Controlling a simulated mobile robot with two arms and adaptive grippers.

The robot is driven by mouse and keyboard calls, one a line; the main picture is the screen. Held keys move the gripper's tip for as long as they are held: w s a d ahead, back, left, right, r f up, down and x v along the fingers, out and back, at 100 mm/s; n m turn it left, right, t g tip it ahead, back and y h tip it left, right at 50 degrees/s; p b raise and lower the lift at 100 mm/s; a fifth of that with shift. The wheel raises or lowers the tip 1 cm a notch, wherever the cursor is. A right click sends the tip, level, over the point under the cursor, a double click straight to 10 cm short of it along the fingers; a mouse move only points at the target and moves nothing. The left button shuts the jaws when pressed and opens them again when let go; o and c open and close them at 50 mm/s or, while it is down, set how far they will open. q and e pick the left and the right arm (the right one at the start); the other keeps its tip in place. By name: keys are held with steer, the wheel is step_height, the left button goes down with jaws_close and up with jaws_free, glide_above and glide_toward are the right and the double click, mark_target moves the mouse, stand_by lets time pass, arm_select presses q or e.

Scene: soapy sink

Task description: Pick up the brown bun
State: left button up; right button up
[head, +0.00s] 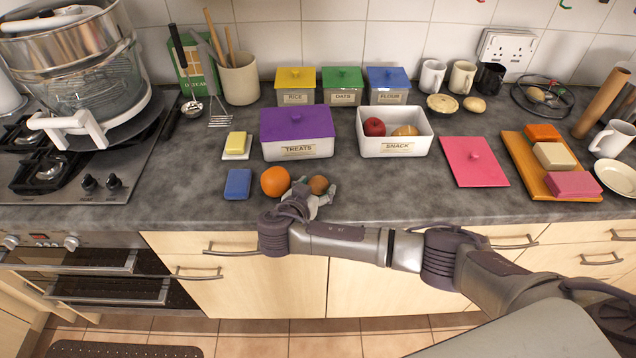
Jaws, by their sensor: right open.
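A small round brown thing (318,185), which looks like the brown bun, lies on the grey counter near its front edge, just right of an orange (275,181). My right gripper (314,191) is open at the counter's front, its fingers close around the brown thing's near side. The fingers hide part of it, and I cannot tell whether they touch it. A tan, bun-like thing (405,131) sits in the white SNACK box (394,148) beside a red apple (374,127). My left gripper is out of view.
A blue sponge (237,184) lies left of the orange. The purple-lidded TREATS box (297,135) stands behind. The counter in front of the SNACK box is clear.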

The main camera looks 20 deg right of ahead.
steer(key=c, duration=0.9)
